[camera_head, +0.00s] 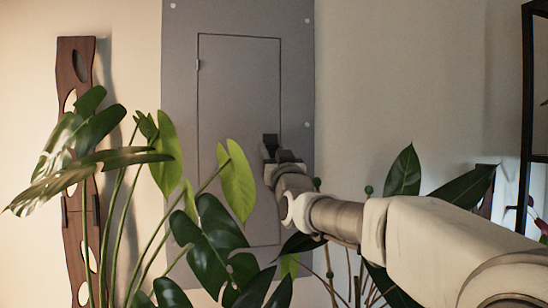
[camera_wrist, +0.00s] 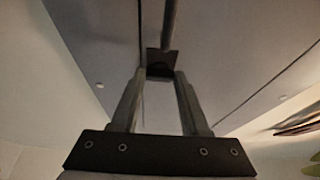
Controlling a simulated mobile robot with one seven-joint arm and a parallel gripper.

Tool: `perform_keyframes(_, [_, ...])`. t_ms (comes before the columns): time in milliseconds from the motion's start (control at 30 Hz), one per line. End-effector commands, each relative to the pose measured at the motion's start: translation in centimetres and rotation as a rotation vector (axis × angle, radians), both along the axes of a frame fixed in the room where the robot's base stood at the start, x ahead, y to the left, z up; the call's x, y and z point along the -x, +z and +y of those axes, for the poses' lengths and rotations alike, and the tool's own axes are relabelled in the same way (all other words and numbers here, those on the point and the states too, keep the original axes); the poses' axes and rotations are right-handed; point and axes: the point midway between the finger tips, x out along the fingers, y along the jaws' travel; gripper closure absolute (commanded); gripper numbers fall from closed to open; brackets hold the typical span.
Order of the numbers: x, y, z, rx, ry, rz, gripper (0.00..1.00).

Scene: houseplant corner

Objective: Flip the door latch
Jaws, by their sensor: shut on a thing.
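The grey door (camera_head: 238,90) is set in a flat grey wall panel (camera_head: 180,60), its outline a thin dark seam, and it appears closed. The small dark latch (camera_wrist: 161,57) lies at the fingertips in the wrist view, by a seam of the panel. My gripper (camera_wrist: 160,74) is shut on the latch, with its two grey fingers close in on either side of it. In the head view my gripper (camera_head: 270,143) is at the door's right edge. My wrist partly hides that spot, so the latch's turn is hard to tell.
A leafy green plant (camera_head: 215,235) stands in front of the panel's lower part, and more leaves (camera_head: 403,172) are behind my arm. A wooden wall piece (camera_head: 75,60) hangs at left. A black frame (camera_head: 527,130) stands at right. The upper panel area is clear.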

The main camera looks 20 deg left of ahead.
Motion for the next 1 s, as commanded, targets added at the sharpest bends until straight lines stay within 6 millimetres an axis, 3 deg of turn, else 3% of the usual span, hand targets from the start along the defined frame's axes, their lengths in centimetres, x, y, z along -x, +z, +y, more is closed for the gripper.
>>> perform_keyframes(533, [-0.01, -0.05, 0.04, -0.021, 0.000, 0.014, 1.00])
perform_keyframes(567, [-0.01, -0.05, 0.04, -0.021, 0.000, 0.014, 0.52])
perform_keyframes(700, [-0.01, -0.04, 0.04, -0.021, 0.000, 0.014, 0.26])
perform_keyframes(1000, [0.04, -0.02, 0.00, -0.020, 0.000, 0.012, 0.25])
